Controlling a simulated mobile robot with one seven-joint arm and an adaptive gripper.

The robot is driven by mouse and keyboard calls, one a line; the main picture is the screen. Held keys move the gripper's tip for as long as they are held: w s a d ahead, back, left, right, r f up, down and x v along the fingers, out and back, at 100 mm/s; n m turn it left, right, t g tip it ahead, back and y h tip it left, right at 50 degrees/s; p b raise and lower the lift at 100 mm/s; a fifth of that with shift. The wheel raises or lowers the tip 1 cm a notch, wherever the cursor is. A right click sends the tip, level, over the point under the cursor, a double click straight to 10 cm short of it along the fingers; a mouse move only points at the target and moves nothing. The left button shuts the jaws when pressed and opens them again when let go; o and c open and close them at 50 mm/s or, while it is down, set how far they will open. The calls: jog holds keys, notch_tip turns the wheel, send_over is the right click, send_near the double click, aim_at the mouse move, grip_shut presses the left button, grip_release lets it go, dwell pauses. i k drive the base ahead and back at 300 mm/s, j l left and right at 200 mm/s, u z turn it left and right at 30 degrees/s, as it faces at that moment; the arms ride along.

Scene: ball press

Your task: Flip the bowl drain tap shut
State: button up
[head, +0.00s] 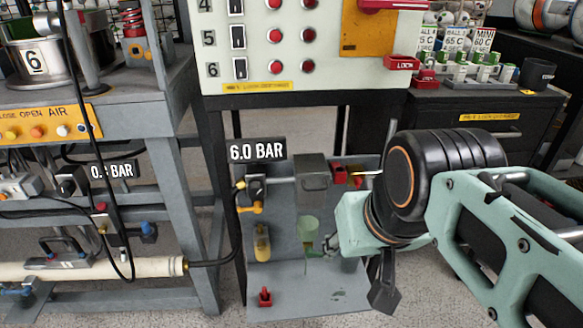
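My gripper (322,247) reaches in from the right to the grey panel. Its small fingertips are at the lower end of a pale green, see-through bowl (308,227). The bowl hangs on the panel. A small tap or fitting under this bowl is partly hidden by the fingertips, so I cannot tell its lever position or whether I touch it. I cannot tell whether the fingers are open or shut. A second, amber bowl (262,243) hangs to the left, under a yellow-handled fitting (250,207).
A grey box (313,180) and red parts (347,174) sit above the bowls. A red switch-like part (265,297) stands at the panel's lower left. A black hose (222,261) runs in from the left bench. A "6.0 BAR" sign (257,150) tops the panel.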

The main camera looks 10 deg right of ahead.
aim_at(309, 253)
jog(key=i, duration=0.35)
jog(key=k, duration=0.75)
jog(key=i+j+z, duration=0.55)
jog(key=k+j+z, duration=0.4)
jog(key=i+l+u, duration=0.15)
jog(key=i, duration=0.15)
jog(key=i+u, duration=0.2)
jog(key=i+l, duration=0.05)
